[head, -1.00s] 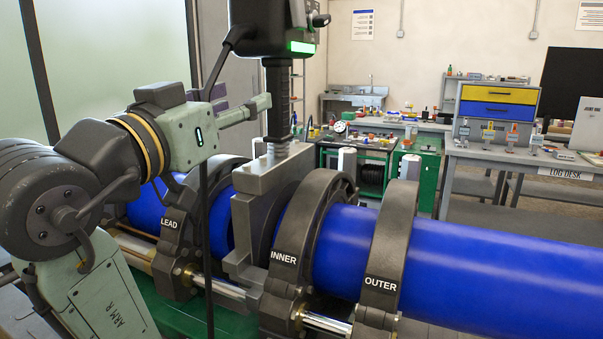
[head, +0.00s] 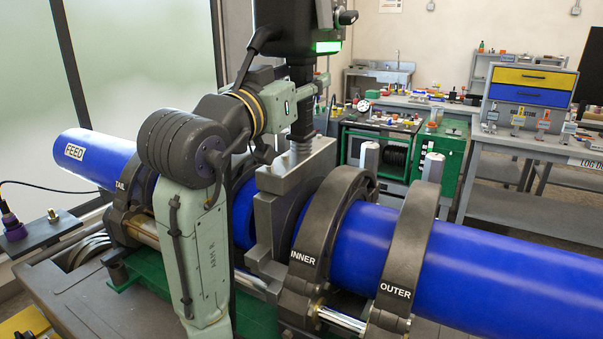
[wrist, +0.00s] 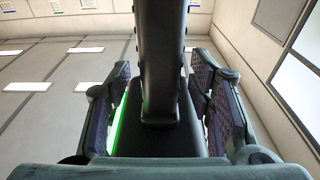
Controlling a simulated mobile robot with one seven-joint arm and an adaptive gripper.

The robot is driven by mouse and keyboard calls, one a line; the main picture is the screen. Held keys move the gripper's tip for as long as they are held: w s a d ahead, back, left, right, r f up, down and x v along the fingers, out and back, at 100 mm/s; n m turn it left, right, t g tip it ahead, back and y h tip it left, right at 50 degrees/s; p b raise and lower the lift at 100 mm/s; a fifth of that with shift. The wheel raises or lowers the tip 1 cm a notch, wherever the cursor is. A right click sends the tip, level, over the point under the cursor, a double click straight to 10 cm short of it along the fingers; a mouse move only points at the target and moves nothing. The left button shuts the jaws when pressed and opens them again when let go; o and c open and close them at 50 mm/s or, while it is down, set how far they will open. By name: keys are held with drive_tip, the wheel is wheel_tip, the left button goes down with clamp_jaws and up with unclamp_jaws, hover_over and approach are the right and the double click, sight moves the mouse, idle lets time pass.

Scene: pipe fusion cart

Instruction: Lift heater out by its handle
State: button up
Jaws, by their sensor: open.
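The heater shows in the head view as a grey metal plate frame (head: 293,180) seated upright between pipe clamps. A black upright handle (head: 301,100) with a ribbed lower end rises from it to a black box (head: 297,25) with a lit green strip. My gripper (head: 308,90) is at the handle's height, its far fingers partly hidden behind it. In the wrist view the black handle (wrist: 160,60) runs between the open, dark-padded fingers of my gripper (wrist: 161,80), with gaps on both sides.
A blue pipe (head: 500,245) runs through clamps marked INNER (head: 318,235) and OUTER (head: 412,250), close beside the heater. The FEED pipe end (head: 95,158) is at left. A green cabinet (head: 440,150) and log desk (head: 530,150) stand behind.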

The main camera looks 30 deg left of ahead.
drive_tip(key=shift+w, duration=0.25)
drive_tip(key=shift+c, duration=0.5)
clamp_jaws()
idle(0.4)
